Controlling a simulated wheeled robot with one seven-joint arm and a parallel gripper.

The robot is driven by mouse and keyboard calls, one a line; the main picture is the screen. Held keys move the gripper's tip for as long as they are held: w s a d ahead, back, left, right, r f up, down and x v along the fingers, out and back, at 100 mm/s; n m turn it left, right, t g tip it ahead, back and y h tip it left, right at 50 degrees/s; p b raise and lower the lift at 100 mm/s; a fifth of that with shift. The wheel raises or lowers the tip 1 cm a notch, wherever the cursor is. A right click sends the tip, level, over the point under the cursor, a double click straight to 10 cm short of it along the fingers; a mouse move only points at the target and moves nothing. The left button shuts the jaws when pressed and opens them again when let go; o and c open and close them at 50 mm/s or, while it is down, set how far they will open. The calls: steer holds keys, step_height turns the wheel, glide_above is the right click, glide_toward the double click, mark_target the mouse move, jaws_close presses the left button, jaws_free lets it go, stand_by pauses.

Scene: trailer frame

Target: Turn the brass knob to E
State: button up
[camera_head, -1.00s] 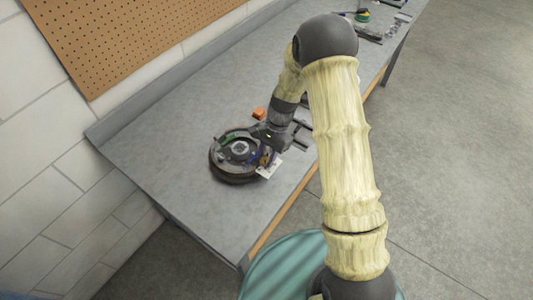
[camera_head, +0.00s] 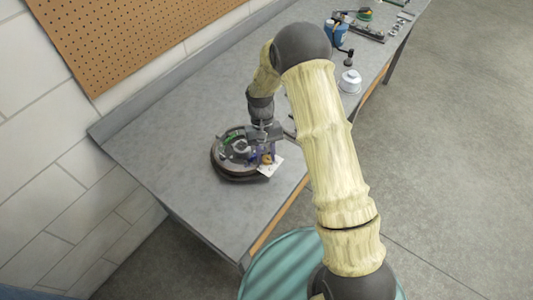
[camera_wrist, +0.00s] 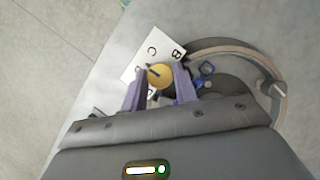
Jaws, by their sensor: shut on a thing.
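The brass knob (camera_wrist: 160,75) is round with a dark slot or pointer line on its face. My gripper (camera_wrist: 159,88) is shut on the knob, one purple finger on each side. In the head view the knob (camera_head: 267,158) is small, at the right side of a round dark device (camera_head: 238,172) on the bench, with the white card (camera_head: 270,168) beside it. My gripper (camera_head: 262,150) comes down on it from above. The letter E is not readable.
The grey workbench (camera_head: 180,120) runs along a wall with a brown pegboard (camera_head: 120,40). A white round item (camera_head: 350,82), a blue container (camera_head: 336,32) and tools lie farther along the bench. Bench left of the device is clear.

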steer(key=n+h, duration=0.1)
steer(key=n, duration=0.1)
steer(key=n+t, duration=0.1)
steer(key=n, duration=0.1)
steer(key=shift+a+n+h, duration=0.2)
steer(key=shift+n+h, duration=0.2)
steer(key=n+t+h, duration=0.1)
steer(key=n, duration=0.3)
steer(key=shift+s+a, duration=0.1)
steer(key=n+t, duration=0.1)
steer(key=n, duration=0.1)
steer(key=n+t+b, duration=0.1)
steer(key=n, duration=0.2)
steer(key=shift+s+h, duration=0.15)
steer(key=shift+h, duration=0.25)
steer(key=shift+n+t+b, duration=0.3)
steer(key=shift+n+t, duration=0.2)
steer(key=shift+n, duration=1.1)
steer(key=o, duration=1)
steer(key=shift+s, duration=0.1)
